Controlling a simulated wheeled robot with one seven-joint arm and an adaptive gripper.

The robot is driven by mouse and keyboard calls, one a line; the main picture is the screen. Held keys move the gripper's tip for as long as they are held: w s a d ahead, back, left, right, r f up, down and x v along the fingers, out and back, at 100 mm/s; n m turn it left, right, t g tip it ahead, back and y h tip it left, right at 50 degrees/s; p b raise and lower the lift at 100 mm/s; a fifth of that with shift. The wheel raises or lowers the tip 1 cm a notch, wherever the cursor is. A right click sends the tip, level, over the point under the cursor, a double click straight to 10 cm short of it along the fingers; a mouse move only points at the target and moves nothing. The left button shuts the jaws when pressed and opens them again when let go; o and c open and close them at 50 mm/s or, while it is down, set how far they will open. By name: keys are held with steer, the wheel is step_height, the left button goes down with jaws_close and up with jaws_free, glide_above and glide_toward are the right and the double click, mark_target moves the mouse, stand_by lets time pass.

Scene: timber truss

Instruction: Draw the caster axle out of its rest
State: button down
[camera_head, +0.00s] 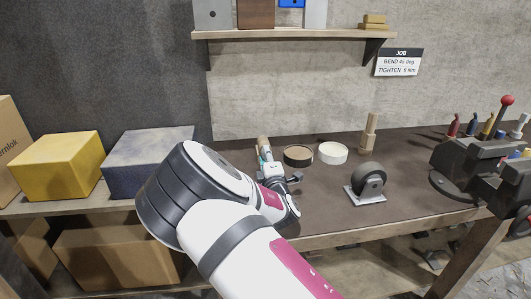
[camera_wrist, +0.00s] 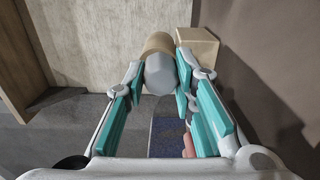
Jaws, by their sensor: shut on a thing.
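My gripper (camera_head: 265,158) is over the bench, left of the two round dishes, with its teal fingers around a tan cylinder (camera_head: 263,142). In the wrist view the cylinder (camera_wrist: 160,73) has a pale grey near end and a tan band behind it, and sits between the two fingers. It may be the caster axle; I cannot tell for sure. A tan block (camera_wrist: 197,48) is just behind and right of it; whether it is the rest, or touches the cylinder, is unclear. The caster (camera_head: 368,180), a dark wheel on a grey plate, stands on the bench to the right.
A dark dish (camera_head: 298,155) and a white dish (camera_head: 332,152) are close right of my gripper. A tan upright piece (camera_head: 370,134) stands behind the caster. A vise (camera_head: 475,165) is at the right. A shelf (camera_head: 290,34) hangs above. Boxes (camera_head: 148,160) stand at left.

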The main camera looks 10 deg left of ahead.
steer(key=shift+s+d+p, duration=0.2)
steer(key=shift+s+p, duration=0.2)
steer(key=shift+s, duration=0.2)
stand_by(0.3)
steer(key=c, duration=2)
jaws_free()
jaws_close()
steer(key=shift+p+v, duration=2.65)
steer(key=shift+v, duration=1.65)
steer(key=shift+r, duration=0.1)
